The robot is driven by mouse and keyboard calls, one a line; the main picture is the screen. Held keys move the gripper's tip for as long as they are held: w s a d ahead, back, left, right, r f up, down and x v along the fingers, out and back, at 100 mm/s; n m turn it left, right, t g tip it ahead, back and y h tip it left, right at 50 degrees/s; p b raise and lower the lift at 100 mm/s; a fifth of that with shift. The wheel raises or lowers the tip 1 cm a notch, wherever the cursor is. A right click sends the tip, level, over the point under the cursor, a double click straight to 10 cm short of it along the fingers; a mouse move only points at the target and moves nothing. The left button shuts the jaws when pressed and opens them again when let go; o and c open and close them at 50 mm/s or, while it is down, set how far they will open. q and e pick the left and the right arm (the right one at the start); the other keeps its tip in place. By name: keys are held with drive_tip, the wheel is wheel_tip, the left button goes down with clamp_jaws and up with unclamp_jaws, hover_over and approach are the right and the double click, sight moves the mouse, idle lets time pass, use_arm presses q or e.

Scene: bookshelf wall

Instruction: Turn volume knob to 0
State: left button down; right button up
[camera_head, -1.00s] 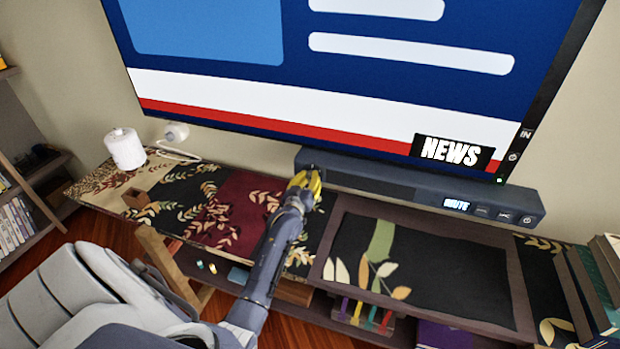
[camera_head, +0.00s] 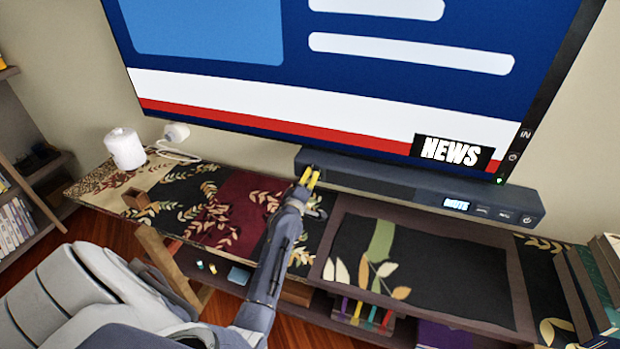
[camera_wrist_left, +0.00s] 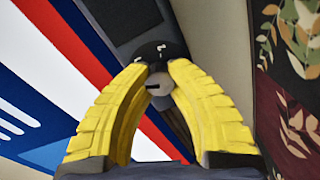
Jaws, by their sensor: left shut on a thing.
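The soundbar (camera_head: 400,185) is a long dark bar standing under the TV, and its small display (camera_head: 456,203) reads "MUTE". My left gripper (camera_head: 310,178) reaches the left end of the soundbar with its yellow fingers. In the left wrist view the two fingers (camera_wrist_left: 158,75) close on the round grey volume knob (camera_wrist_left: 159,84), which has a dark slot mark. A black dial face (camera_wrist_left: 150,50) with small white marks shows behind the fingertips. The fingers hide the knob in the head view. My right gripper is out of view.
A large TV (camera_head: 330,80) showing "NEWS" stands behind the soundbar. A white cylinder (camera_head: 125,148) and a small wooden box (camera_head: 136,199) sit on the patterned cabinet top at left. Books (camera_head: 590,285) stand at the right end.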

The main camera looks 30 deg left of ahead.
use_arm(q)
drive_tip(key=shift+n, duration=2)
drive_tip(key=c, duration=1.1)
unclamp_jaws()
drive_tip(key=v, duration=1.2)
drive_tip(key=shift+d, duration=0.1)
